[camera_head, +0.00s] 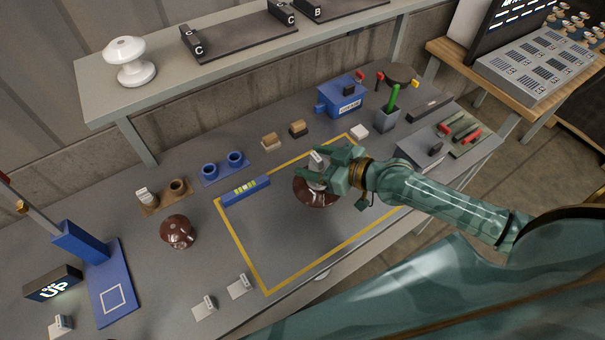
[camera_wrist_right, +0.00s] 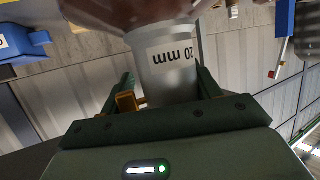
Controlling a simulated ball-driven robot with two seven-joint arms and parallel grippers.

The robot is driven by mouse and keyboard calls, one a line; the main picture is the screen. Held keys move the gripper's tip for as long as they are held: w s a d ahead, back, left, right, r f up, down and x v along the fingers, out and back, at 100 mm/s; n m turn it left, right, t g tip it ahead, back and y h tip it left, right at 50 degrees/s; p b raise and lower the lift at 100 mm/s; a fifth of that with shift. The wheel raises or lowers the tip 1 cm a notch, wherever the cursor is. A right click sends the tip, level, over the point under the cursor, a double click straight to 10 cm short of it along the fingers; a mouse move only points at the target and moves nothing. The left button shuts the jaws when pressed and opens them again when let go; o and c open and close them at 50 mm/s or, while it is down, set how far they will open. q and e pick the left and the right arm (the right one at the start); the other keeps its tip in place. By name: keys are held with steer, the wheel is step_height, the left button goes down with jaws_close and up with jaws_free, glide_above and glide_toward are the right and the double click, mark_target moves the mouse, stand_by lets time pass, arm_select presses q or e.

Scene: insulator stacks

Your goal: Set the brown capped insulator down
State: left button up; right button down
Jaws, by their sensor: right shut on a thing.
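The brown capped insulator (camera_head: 314,197) has a glossy brown disc and a grey cap marked "20 mm" (camera_wrist_right: 172,70). The gripper hides part of the insulator in the head view. I cannot tell whether the disc touches the bench. My left gripper is not in view.
The yellow-outlined area (camera_head: 244,255) has free room left of the insulator. Another brown insulator piece (camera_head: 178,232) stands farther left. A white insulator (camera_head: 130,62) is on the shelf.

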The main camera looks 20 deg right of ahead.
steer(key=w+f+b, duration=0.1)
steer(key=w+f, duration=0.1)
steer(key=f, duration=0.1)
steer(key=w+f+b, duration=0.1)
steer(key=f, duration=0.1)
steer(key=shift+w+a+b, duration=0.3)
steer(key=shift+w+a, duration=0.05)
steer(key=shift+w, duration=0.05)
steer(key=f, duration=0.1)
steer(key=f+b, duration=0.2)
steer(key=shift+w+f, duration=0.3)
steer(key=shift+f, duration=0.1)
steer(key=shift+r, duration=0.15)
steer(key=shift+c, duration=1.8)
jaws_free()
steer(key=shift+s+f, duration=0.1)
steer(key=shift+f, duration=0.15)
steer(key=shift+r, duration=0.1)
